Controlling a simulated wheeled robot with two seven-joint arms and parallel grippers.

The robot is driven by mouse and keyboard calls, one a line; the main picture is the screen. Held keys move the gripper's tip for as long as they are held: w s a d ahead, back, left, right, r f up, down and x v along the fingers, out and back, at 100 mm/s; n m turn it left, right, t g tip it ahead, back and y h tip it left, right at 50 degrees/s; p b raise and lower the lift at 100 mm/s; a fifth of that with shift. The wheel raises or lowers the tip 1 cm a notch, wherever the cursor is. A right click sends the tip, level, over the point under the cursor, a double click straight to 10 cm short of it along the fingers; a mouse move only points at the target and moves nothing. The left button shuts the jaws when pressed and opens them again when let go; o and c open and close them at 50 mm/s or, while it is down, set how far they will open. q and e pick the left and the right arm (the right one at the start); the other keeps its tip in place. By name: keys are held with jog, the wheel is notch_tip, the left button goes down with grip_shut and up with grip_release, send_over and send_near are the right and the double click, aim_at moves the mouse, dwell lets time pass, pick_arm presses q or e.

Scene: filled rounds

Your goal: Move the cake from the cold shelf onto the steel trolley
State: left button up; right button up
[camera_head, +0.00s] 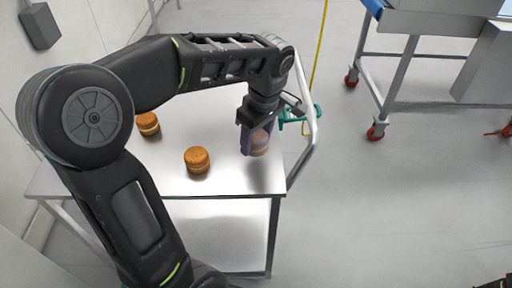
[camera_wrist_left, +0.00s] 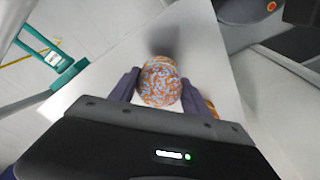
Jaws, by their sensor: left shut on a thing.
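My left gripper (camera_head: 257,143) is shut on a round orange-brown cake (camera_head: 260,148) over the right part of the steel trolley's top (camera_head: 230,184). In the left wrist view the held cake (camera_wrist_left: 160,82) shows a mottled orange and pale top between the two dark fingers (camera_wrist_left: 160,90). I cannot tell whether its underside touches the trolley. Two similar cakes stand on the trolley to the left, one nearer (camera_head: 197,160) and one farther back (camera_head: 148,124). I cannot make out the cold shelf. My right gripper is not in view.
The trolley has a pale push handle (camera_head: 308,130) at its right end, with a teal part (camera_head: 300,114) beside the gripper. Another steel stand (camera_head: 390,85) on red castors is at the upper right. The grey floor between them is open.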

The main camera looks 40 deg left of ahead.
aim_at(256, 148)
pick_arm(q)
jog(key=shift+f, duration=1.85)
jog(key=shift+f, duration=0.2)
jog(key=o, duration=0.9)
jog(key=shift+c, duration=0.2)
jog(key=shift+r, duration=0.15)
jog(key=shift+r, duration=0.2)
jog(key=shift+d+r, duration=0.1)
jog(key=shift+r, duration=0.2)
jog(key=r, duration=0.3)
jog(key=d+r+p, duration=0.1)
jog(key=r, duration=0.7)
jog(key=shift+s+d, duration=0.1)
jog(key=shift+d, duration=0.2)
